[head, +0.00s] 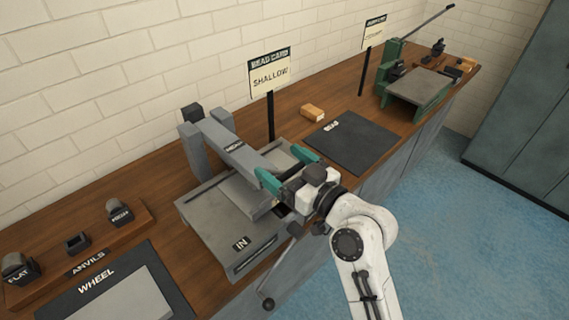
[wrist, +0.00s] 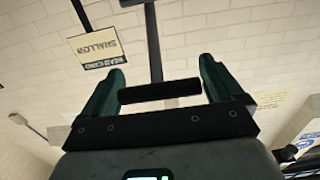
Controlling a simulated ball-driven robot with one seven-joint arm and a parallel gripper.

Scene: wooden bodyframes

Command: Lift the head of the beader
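The beader (head: 222,222) stands on the wooden bench, left of centre in the head view. Its long grey arm, labelled MEDIUM (head: 236,147), slopes down from a rear bracket toward the front above a flat grey bed marked IN. My gripper (head: 287,168) is at the front end of that arm, its two teal fingers spread apart. In the wrist view my gripper (wrist: 161,68) is open. A dark crossbar (wrist: 160,92) on a dark stem lies between its fingers; whether it touches them I cannot tell. My gripper and wrist hide the front of the beader's head.
A SHALLOW sign (head: 270,80) stands behind the beader. Anvils (head: 77,243) and a WHEEL mat (head: 150,255) are at left. Blue floor is open at right.

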